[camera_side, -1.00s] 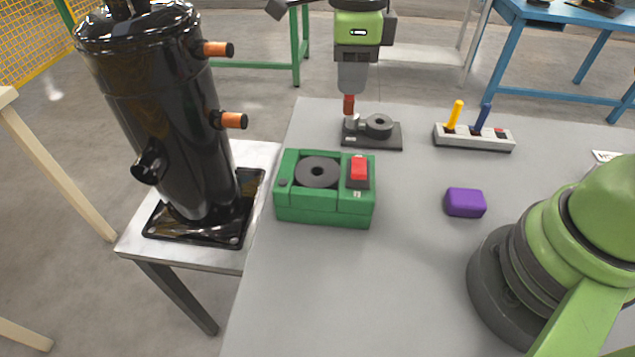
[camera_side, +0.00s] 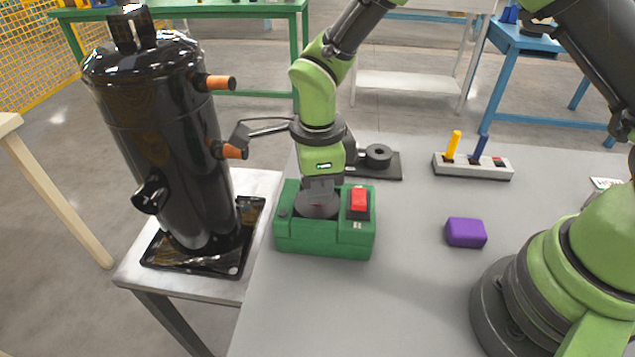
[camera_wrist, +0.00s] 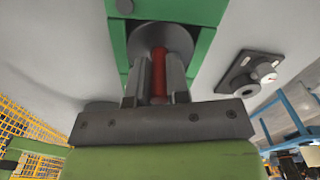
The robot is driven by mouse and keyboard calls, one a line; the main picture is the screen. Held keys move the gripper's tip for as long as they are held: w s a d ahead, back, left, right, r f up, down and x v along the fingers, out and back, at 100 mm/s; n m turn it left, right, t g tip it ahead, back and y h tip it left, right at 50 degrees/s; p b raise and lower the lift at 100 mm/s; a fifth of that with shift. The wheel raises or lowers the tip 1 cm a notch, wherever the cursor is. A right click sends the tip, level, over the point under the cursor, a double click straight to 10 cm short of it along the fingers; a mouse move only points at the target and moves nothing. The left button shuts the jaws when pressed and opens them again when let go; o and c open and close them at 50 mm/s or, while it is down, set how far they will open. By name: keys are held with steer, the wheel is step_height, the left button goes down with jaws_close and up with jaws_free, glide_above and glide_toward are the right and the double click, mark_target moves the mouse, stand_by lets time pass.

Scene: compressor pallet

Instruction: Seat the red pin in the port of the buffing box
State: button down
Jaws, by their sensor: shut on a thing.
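The green buffing box (camera_side: 325,240) sits on the grey table, with a grey round disc (camera_side: 308,208) on its left top and a red button (camera_side: 358,199) on its right top. My gripper (camera_side: 319,190) points down right over the disc. In the wrist view my gripper (camera_wrist: 159,80) is shut on the red pin (camera_wrist: 158,72), which stands between the two fingers and reaches toward the disc (camera_wrist: 165,36). The fingers and disc hide the port. I cannot tell whether the pin's tip is in it or just above it.
A dark plate with a round block (camera_side: 378,155) lies behind the box. A grey rack (camera_side: 475,170) with a yellow and a blue peg stands at the back right. A purple block (camera_side: 466,232) lies right of the box. A black compressor (camera_side: 165,140) stands close on the left.

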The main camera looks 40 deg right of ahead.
steer(key=shift+f, duration=0.2)
steer(key=c, duration=1.1)
jaws_free()
step_height(320, 180, up, 12)
steer(key=shift+r, duration=0.25)
steer(key=s+d+r+n+t+y, duration=0.2)
steer(key=s+d+r+n+t, duration=0.1)
steer(key=s+d+r+n, duration=0.5)
steer(key=s+d+r+n+t, duration=0.1)
steer(key=s+n+t, duration=0.1)
steer(key=s+n, duration=0.2)
steer(key=s+d+r+n+t, duration=0.1)
steer(key=s+n+t, duration=0.1)
steer(key=s+n, duration=0.3)
steer(key=shift+s+d+r+n, duration=0.25)
steer(key=shift+d+n, duration=0.1)
steer(key=shift+n, duration=1.05)
